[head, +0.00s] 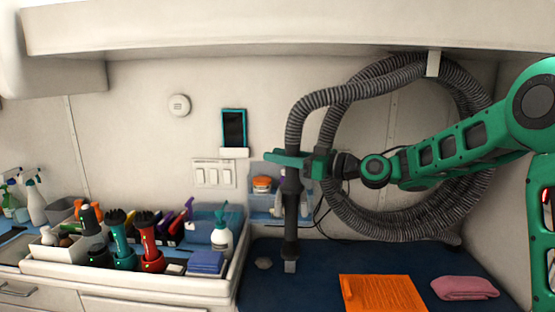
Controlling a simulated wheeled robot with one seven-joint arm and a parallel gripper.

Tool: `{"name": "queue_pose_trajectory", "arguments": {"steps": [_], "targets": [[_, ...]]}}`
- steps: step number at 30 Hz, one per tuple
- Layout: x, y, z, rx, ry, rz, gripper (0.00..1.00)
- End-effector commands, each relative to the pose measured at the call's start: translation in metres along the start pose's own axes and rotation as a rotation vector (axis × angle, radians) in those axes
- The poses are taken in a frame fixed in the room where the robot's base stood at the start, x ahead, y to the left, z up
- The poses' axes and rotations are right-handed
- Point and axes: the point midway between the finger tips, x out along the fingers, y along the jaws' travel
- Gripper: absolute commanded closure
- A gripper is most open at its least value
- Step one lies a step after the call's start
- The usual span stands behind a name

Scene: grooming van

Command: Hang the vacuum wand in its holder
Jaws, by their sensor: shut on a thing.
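The vacuum wand (291,225) is a dark upright tube with a pale grey tip at its lower end. Its top joins a ribbed grey hose (325,97). My green gripper (290,160) is shut around the upper part of the wand and holds it near vertical. The tip shows against the dark blue counter surface (325,262); I cannot tell whether it touches. The hose runs to a large coil on the wall, under a white bracket (433,64). I cannot clearly make out the wand's holder.
A small wall shelf with bottles (263,203) is behind the wand. A tray (130,284) with several clippers and a pump bottle (222,235) stands to the left. An orange mat (383,294) and a pink cloth (465,288) lie at right. An overhead cabinet (270,30) hangs above.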

Motion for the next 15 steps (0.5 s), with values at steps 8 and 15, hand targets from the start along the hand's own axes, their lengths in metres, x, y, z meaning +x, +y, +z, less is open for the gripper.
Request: {"name": "queue_pose_trajectory", "arguments": {"steps": [8, 15], "targets": [[-0.0001, 0.0001, 0.001, 0.0, 0.001, 0.0, 0.96], [-0.0003, 0.0002, 0.0068, 0.0, 0.001, 0.0, 0.96]]}}
